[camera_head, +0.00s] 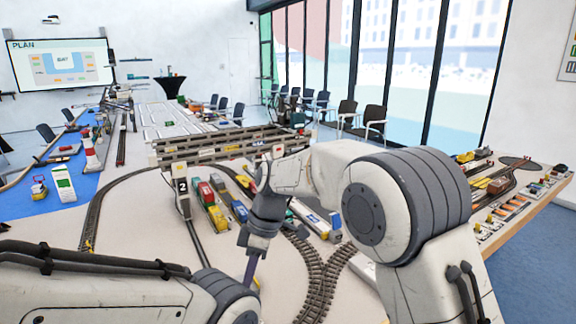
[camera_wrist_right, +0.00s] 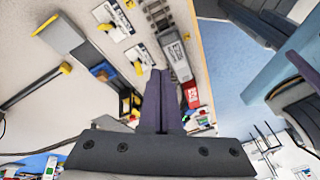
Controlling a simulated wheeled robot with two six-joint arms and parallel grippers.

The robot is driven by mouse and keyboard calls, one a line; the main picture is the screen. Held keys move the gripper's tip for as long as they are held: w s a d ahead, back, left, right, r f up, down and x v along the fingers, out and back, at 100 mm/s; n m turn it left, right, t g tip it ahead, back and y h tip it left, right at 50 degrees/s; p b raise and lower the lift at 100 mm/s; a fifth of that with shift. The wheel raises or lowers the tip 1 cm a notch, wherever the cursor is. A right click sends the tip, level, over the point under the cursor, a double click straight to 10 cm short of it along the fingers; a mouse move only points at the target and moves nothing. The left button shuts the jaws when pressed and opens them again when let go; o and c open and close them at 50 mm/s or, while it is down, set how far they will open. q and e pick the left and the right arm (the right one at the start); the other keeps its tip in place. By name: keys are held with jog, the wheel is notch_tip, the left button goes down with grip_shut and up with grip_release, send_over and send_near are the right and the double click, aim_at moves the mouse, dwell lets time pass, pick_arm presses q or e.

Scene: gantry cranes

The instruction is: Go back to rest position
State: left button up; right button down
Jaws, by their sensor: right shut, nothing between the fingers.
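My right arm reaches in from the right of the head view and bends down over the layout table (camera_head: 140,235). Its dark gripper (camera_head: 250,270) points down near the table's front middle, partly hidden by my left arm. In the right wrist view the two purple fingers of my right gripper (camera_wrist_right: 158,78) are pressed together with nothing between them. My left arm crosses the bottom left of the head view; its gripper is not in view.
Colored wagons (camera_head: 212,205) stand near a post marked 2 (camera_head: 182,190). Curved track (camera_head: 318,275) runs beside my right arm. A grey gantry beam (camera_head: 215,148) spans behind. A wooden-edged side table (camera_head: 515,215) is at right.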

jog(key=s+d+m, duration=0.3)
jog(key=s+d, duration=0.1)
jog(key=s, duration=0.4)
jog(key=s+d+r+m+t+h+p, duration=0.1)
jog(key=s+d+m, duration=0.3)
jog(key=s, duration=0.4)
jog(key=s+d+m+t+h+p, duration=0.1)
jog(key=s+d+m, duration=0.2)
jog(key=s+d, duration=0.2)
jog(key=s, duration=0.3)
jog(key=shift+s+d+r+m, duration=0.2)
jog(key=shift+d+m, duration=0.1)
jog(key=shift+m, duration=0.1)
